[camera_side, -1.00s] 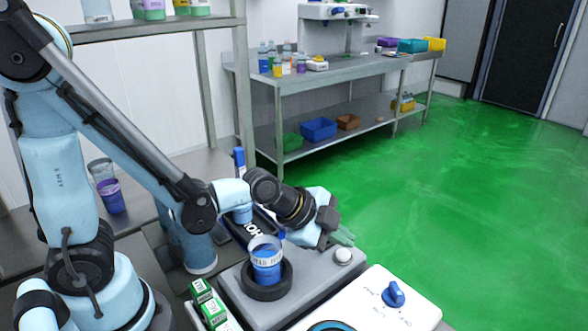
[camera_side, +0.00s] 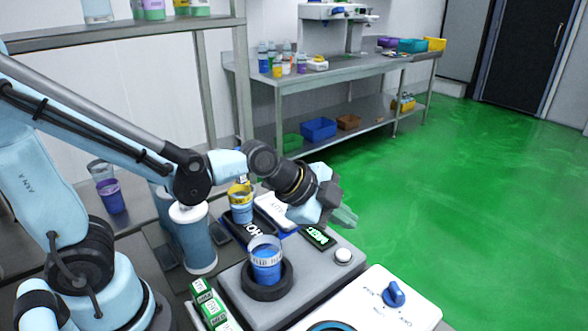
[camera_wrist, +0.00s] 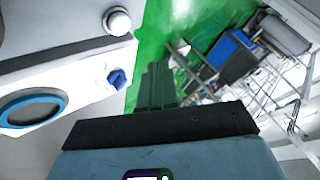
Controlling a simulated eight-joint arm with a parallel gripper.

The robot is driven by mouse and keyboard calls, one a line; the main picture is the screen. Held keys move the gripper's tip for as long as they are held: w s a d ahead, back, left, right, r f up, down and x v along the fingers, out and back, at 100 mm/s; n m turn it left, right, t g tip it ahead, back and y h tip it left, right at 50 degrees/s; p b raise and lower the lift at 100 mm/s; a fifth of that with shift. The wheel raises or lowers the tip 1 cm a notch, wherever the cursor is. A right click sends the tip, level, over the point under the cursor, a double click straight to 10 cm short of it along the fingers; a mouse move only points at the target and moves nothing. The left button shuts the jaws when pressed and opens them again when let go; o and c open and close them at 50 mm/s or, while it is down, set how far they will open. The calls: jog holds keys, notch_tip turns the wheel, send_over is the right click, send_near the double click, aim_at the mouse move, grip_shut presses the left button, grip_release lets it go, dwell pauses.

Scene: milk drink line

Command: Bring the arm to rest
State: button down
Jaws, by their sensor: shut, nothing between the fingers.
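My gripper (camera_side: 346,218) is at the end of the light-blue arm, above the right side of the grey machine. Its green-grey fingers are shut together with nothing between them, which also shows in the wrist view (camera_wrist: 157,85). The fingers point to the right and slightly down, clear of anything. A blue cup (camera_side: 266,262) stands upright in the black ring holder (camera_side: 268,287) on the grey machine, below and left of the gripper.
A grey machine with a round white knob (camera_side: 342,256) and a white unit with a blue knob (camera_side: 393,294) stand below my gripper. A yellow-and-blue cup (camera_side: 241,206) and a blue cylinder with a white top (camera_side: 192,240) are behind. Open green floor (camera_side: 440,200) lies right.

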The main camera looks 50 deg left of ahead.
jog(key=s+a+r+n+g+y, duration=0.1)
jog(key=s+a+r+n+y, duration=0.1)
jog(key=s+a+n, duration=0.6)
jog(key=a+n+y, duration=0.1)
jog(key=a+n, duration=0.1)
jog(key=n, duration=0.3)
jog(key=shift+s+a+n+y, duration=0.25)
jog(key=shift+s+n+y, duration=0.15)
